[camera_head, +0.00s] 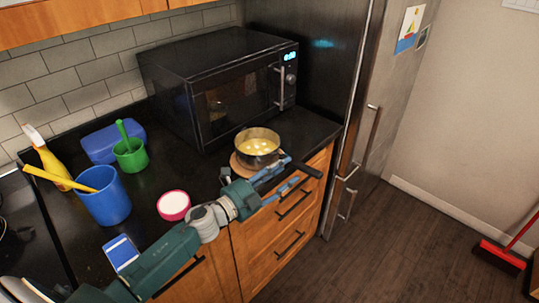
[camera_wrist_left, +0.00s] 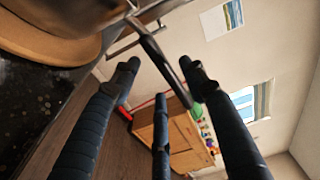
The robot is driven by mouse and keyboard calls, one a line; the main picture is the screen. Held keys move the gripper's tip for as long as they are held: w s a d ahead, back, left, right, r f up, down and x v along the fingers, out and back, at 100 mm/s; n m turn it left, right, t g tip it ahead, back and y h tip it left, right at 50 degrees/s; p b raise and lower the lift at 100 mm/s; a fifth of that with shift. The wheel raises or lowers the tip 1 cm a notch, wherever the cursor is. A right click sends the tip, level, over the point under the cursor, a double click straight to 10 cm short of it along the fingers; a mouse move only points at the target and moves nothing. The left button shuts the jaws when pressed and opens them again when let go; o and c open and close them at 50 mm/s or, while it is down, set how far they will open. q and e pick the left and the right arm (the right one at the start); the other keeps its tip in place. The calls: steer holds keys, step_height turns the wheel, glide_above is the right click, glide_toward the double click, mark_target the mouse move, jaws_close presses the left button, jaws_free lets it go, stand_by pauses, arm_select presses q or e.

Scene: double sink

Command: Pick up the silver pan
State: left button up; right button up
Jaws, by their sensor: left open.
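The silver pan (camera_head: 257,146) stands upright on a round wooden board (camera_head: 236,165) near the counter's front right edge. It holds yellowish contents with pale pieces. Its dark handle (camera_head: 305,169) points right and toward the front, past the counter edge. My left gripper (camera_head: 291,172) is open beside the pan, by the handle. In the left wrist view, the handle (camera_wrist_left: 163,62) runs through the space between the spread fingertips (camera_wrist_left: 160,75); I cannot tell whether they touch it. The pan's side (camera_wrist_left: 60,15) shows at the top left there. My right gripper is not in view.
A black microwave (camera_head: 218,90) stands behind the pan, with the fridge (camera_head: 345,120) to the right. A blue cup (camera_head: 105,197), green cup (camera_head: 131,155), yellow bottle (camera_head: 52,168) and pink-rimmed tub (camera_head: 173,205) stand on the left. Drawers (camera_head: 285,235) lie below the gripper.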

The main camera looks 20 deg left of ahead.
mark_target(289, 165)
arm_select(q)
steer(key=x, duration=0.2)
steer(key=p+x, duration=0.1)
steer(key=shift+w+a+r, duration=0.15)
steer(key=shift+w+a, duration=0.05)
steer(key=shift+w, duration=0.35)
steer(key=shift+w+d, duration=0.25)
steer(key=shift+w, duration=0.2)
steer(key=shift+s, duration=0.1)
steer(key=c, duration=0.4)
jaws_close()
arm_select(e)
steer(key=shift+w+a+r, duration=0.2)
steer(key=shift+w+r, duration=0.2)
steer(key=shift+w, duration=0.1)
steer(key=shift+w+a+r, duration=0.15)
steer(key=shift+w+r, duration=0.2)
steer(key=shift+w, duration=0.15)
